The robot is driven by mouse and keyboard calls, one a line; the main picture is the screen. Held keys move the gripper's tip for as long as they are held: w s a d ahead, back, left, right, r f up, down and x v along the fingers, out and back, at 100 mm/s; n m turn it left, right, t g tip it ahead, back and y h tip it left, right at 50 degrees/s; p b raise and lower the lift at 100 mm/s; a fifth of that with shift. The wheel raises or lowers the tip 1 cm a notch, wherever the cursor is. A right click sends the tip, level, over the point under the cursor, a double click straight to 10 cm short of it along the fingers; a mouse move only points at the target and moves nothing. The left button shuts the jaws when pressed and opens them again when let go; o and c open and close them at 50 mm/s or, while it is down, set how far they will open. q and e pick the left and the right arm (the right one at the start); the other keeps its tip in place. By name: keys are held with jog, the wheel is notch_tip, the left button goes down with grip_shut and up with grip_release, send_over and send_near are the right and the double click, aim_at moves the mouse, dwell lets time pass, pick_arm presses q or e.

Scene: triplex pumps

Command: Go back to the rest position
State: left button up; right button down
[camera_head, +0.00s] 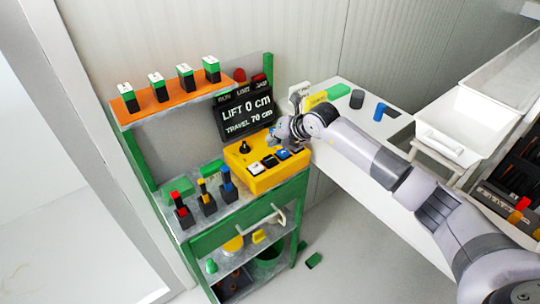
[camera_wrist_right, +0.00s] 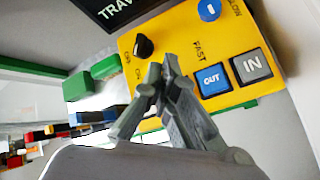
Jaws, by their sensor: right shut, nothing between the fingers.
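My right gripper (camera_head: 277,133) is shut and empty. Its arm reaches in from the right, and the gripper is over the right part of the yellow control box (camera_head: 243,177). In the right wrist view the closed fingertips (camera_wrist_right: 165,75) show in front of the box, between the black knob (camera_wrist_right: 144,46) and the blue OUT button (camera_wrist_right: 212,80). I cannot tell whether the fingertips touch the box. My left gripper is not in view.
A black display (camera_head: 246,112) reading LIFT 0 cm, TRAVEL 70 cm stands behind the box. An orange shelf (camera_head: 165,103) holds several green-topped blocks. A white table (camera_head: 345,145) and white bin (camera_head: 465,128) are at right.

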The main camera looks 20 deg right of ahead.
jog(key=shift+r, duration=0.75)
jog(key=shift+f, duration=0.1)
